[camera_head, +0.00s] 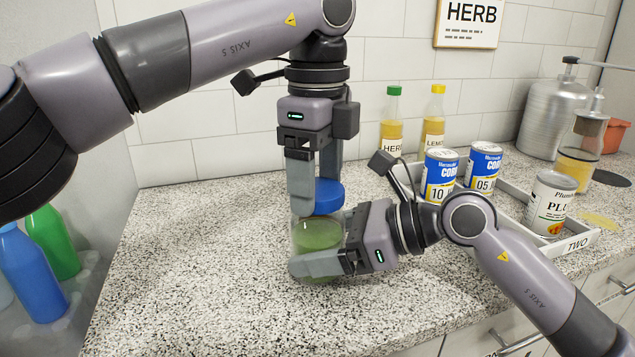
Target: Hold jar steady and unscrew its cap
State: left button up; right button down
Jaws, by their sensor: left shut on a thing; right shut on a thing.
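A clear jar with green contents (318,236) stands on the speckled counter. My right gripper (322,242) comes in from the right and is shut around the jar's body. A blue cap (328,196) is above the jar, between the fingers of my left gripper (316,192). My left gripper points straight down and is shut on the cap. The jar's rim is partly hidden by the grippers, so I cannot tell whether the cap touches it.
A tray (578,243) marked TWO holds cans, including a blue corn can (440,172) and a plum can (549,204). Bottles (391,135), a metal canister (553,115) and a dispenser (580,150) stand behind. The counter's left part (190,240) is clear.

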aim_at(318, 189)
pick_arm(q)
jog(key=shift+r, duration=0.65)
jog(key=shift+r, duration=2)
pick_arm(e)
grip_release()
